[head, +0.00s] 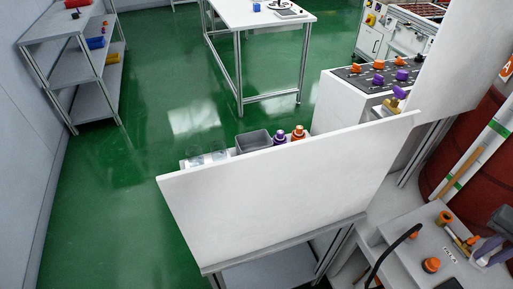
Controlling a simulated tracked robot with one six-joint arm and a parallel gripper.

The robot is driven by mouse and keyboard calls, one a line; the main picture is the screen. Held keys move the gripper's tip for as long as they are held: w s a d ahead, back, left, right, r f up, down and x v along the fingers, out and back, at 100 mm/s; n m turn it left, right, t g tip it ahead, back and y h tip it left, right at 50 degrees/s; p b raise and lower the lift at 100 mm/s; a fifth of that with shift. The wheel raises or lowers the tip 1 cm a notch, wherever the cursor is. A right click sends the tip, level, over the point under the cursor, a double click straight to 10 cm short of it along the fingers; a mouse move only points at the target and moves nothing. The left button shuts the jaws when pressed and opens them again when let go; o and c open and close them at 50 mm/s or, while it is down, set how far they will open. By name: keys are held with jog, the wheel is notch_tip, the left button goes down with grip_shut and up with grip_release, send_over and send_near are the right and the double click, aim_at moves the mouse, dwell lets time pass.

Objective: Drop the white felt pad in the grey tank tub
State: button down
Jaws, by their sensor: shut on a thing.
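A grey open tub (253,142) stands behind the top edge of a large white upright panel, which hides its lower part. It may be the grey tank tub. I see no white felt pad in the head view. My gripper is not recognisable in this view, so its place relative to the tub cannot be told.
The white panel (285,195) stands in front of the tub. Purple (279,138) and orange (298,133) bottles stand right of the tub, clear containers (207,158) left of it. A control box (372,85) stands behind right. Green floor (130,200) is free at left.

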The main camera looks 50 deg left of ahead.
jog(key=shift+d, duration=0.1)
jog(key=s+d+r+m, duration=0.1)
jog(key=s+d+r, duration=0.2)
jog(key=d, duration=0.9)
jog(key=s+d+r+m, duration=0.1)
jog(key=s+d+r, duration=0.15)
jog(key=d, duration=1.05)
jog(key=s+d+r+m, duration=0.1)
jog(key=s+d+r, duration=0.3)
jog(key=s+d, duration=1)
jog(key=d, duration=0.2)
jog(key=shift+s+d+r+m, duration=0.2)
jog(key=shift+s+d+m, duration=0.1)
jog(key=shift+d+m, duration=0.1)
